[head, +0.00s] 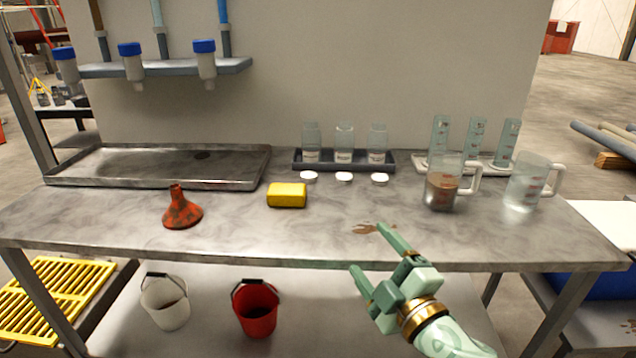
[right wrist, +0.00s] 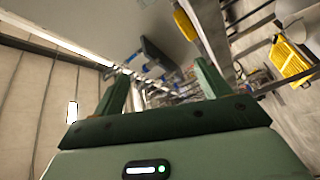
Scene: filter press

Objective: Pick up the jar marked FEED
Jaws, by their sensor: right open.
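Three clear glass jars with white labels stand upright in a dark tray (head: 345,167) at the back of the bench: a left jar (head: 311,142), a middle jar (head: 344,143) and a right jar (head: 377,144). The label print is too small to read, so I cannot tell which one is marked FEED. My right gripper (head: 368,248) is open and empty, over the bench's front edge, well short of the jars. Its two fingers also show in the right wrist view (right wrist: 160,90), with nothing between them. My left gripper is not in view.
Three white lids (head: 344,177) lie before the tray. A jug of brown liquid (head: 442,190) and a clear jug (head: 524,186) stand right, before several cylinders (head: 476,140). A yellow sponge (head: 287,195) and red funnel (head: 181,212) lie left. The bench middle (head: 330,225) is mostly clear.

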